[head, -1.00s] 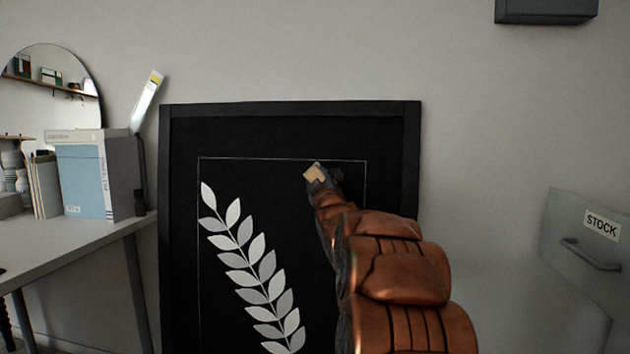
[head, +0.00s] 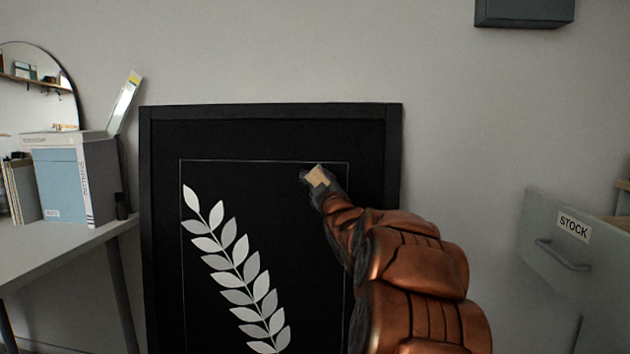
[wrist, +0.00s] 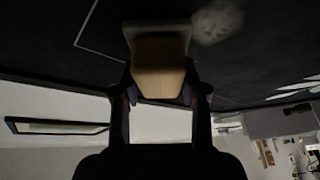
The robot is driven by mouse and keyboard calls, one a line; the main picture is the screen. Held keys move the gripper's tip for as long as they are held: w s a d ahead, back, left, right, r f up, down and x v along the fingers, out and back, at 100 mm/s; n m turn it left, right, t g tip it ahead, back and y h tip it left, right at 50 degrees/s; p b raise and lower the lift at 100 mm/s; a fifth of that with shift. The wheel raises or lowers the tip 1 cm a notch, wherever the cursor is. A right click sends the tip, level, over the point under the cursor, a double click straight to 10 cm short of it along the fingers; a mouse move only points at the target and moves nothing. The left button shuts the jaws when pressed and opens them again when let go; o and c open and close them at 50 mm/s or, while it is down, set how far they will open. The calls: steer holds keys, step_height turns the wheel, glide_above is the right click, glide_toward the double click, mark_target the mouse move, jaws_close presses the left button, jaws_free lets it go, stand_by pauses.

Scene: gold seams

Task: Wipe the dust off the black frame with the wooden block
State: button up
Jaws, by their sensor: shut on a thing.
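The black frame (head: 270,112) leans upright against the wall, with a pale leaf branch and a thin white outline on its black face. My gripper (wrist: 160,92) is shut on the wooden block (wrist: 159,66), which also shows as a small tan piece in the head view (head: 317,177). The block has a grey layer on its far side, toward the black face; whether it touches the face I cannot tell. A hazy grey dust patch (wrist: 217,21) lies on the black face beside the block in the wrist view. No dust shows in the head view.
A grey desk (head: 60,245) with a blue box file (head: 60,185) and a round mirror (head: 40,90) stands at the left. An open grey drawer marked STOCK (head: 560,245) juts out at the right. A dark box (head: 525,12) hangs on the wall above.

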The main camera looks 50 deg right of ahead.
steer(key=shift+s+d+p, duration=0.45)
steer(key=shift+s+d, duration=0.1)
steer(key=shift+s, duration=0.25)
steer(key=shift+s+d+p, duration=0.4)
steer(key=shift+s+d, duration=0.1)
steer(key=shift+s, duration=0.3)
steer(key=shift+s+d+p, duration=0.75)
steer(key=shift+s, duration=0.15)
steer(key=shift+s+d+f, duration=0.1)
steer(key=shift+s+d, duration=0.25)
steer(key=shift+s, duration=0.1)
steer(key=shift+s+a+r+b, duration=0.15)
steer(key=shift+s+a+b, duration=0.2)
steer(key=shift+s+a, duration=0.35)
steer(key=shift+s+a+r+b, duration=0.2)
steer(key=shift+s+a+b, duration=0.15)
steer(key=shift+a, duration=0.6)
steer(key=shift+s+a+r+b, duration=0.15)
steer(key=shift+s+a+b, duration=0.15)
steer(key=shift+s+a, duration=0.4)
steer(key=shift+w+a, duration=0.1)
steer(key=shift+a, duration=0.05)
steer(key=shift+s+a+r+b, duration=0.1)
steer(key=shift+s+a+b, duration=0.15)
steer(key=shift+s+a, duration=0.25)
steer(key=shift+s+a+r+b, duration=0.1)
steer(key=shift+s+a+b, duration=0.2)
steer(key=shift+a, duration=0.4)
